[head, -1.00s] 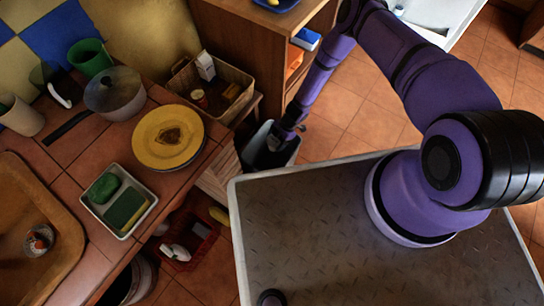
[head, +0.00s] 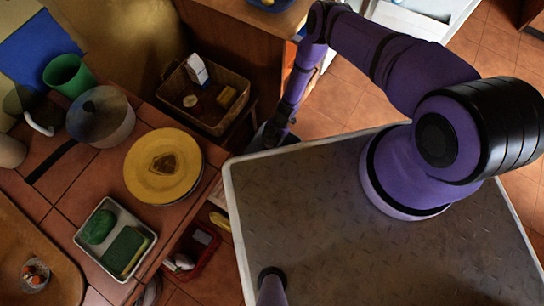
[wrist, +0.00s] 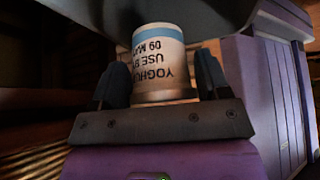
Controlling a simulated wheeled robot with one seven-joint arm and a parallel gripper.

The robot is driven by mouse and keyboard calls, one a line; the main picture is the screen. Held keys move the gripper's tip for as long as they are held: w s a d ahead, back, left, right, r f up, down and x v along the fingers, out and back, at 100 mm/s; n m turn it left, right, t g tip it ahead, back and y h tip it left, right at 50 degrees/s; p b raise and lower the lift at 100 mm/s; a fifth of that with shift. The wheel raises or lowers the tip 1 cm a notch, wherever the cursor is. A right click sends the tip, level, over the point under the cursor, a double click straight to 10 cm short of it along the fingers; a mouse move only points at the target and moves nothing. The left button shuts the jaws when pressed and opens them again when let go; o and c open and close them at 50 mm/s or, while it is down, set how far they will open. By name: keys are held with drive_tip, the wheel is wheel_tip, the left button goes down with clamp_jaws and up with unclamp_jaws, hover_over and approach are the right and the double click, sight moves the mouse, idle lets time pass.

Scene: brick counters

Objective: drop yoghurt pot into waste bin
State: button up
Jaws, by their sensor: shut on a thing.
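The yoghurt pot (wrist: 160,62) is a small white cup with a blue band and dark printed text, which reads upside down in the wrist view. My gripper (wrist: 161,80) is shut on it, one dark finger on each side. In the head view my gripper (head: 272,137) is low beyond the edge of my base, and the pot cannot be made out there. A dark grey bin (head: 256,142), which looks like the waste bin, is at the gripper, mostly hidden by my base and arm. A dark grey surface (wrist: 190,18), possibly this bin, is close beyond the pot in the wrist view.
A wicker basket (head: 238,122) with several items stands left of my arm, beside a wooden cabinet (head: 235,45). The tiled counter (head: 85,175) holds a pan, a yellow plate (head: 140,185) and a tray (head: 90,257). A red crate (head: 205,258) sits lower down.

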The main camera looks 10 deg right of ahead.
drive_tip(key=shift+f, duration=1)
drive_tip(key=o, duration=1.1)
drive_tip(key=v, duration=1.1)
drive_tip(key=shift+f, duration=0.1)
